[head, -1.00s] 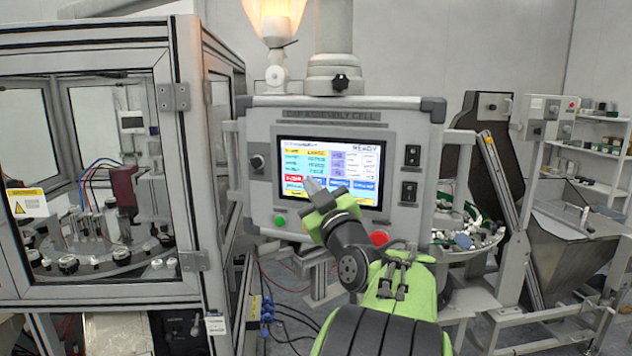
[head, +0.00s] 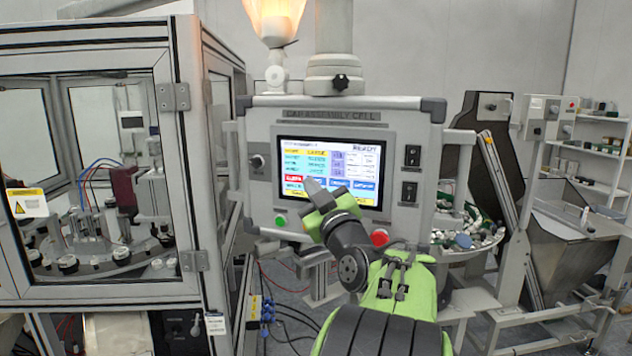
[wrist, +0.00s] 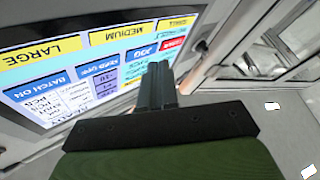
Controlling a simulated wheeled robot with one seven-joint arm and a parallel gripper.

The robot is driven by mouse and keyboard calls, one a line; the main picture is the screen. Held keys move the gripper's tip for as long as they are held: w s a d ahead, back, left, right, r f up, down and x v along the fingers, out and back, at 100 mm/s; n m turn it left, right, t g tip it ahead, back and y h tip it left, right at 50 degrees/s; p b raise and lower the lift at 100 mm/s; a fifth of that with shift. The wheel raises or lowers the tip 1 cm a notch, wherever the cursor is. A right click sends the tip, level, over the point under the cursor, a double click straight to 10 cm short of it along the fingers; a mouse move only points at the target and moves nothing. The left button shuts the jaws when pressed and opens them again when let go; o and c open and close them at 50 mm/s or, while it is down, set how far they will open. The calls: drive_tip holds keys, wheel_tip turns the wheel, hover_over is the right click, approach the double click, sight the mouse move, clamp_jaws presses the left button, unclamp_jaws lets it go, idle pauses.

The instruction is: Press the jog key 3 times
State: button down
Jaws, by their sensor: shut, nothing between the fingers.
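The jog key is a small blue key marked JOG (wrist: 143,50) on the lit touch screen (head: 352,150), between the red key and the SEND ONE key (wrist: 97,71). My gripper (head: 314,187) is shut and empty, its tip in front of the lower left of the screen. In the head view the tip hides most of the jog key. In the wrist view my shut fingers (wrist: 160,70) point at the screen right by the jog key. I cannot tell whether they touch it.
A red key (head: 293,179) sits left of the jog key. The panel below the screen has a green button (head: 280,220) and a red button (head: 380,238). A glazed machine enclosure (head: 188,180) stands at left, a parts feeder (head: 470,235) at right.

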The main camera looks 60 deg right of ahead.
drive_tip(key=shift+w+d+b, duration=0.15)
drive_tip(key=shift+d+b, duration=0.15)
drive_tip(key=shift+d, duration=0.15)
drive_tip(key=shift+d, duration=0.25)
idle(0.7)
drive_tip(key=shift+a+b, duration=0.15)
drive_tip(key=shift+b, duration=0.2)
drive_tip(key=shift+a+b, duration=0.5)
drive_tip(key=shift+a, duration=0.05)
drive_tip(key=shift+s+a+b, duration=0.25)
drive_tip(key=shift+a+b, duration=0.25)
drive_tip(key=shift+a, duration=0.3)
drive_tip(key=shift+s+a+b, duration=0.25)
drive_tip(key=shift+a+b, duration=0.25)
drive_tip(key=shift+a, duration=0.35)
drive_tip(key=shift+s+a+b, duration=0.25)
drive_tip(key=shift+a+b, duration=0.25)
drive_tip(key=shift+a, duration=0.3)
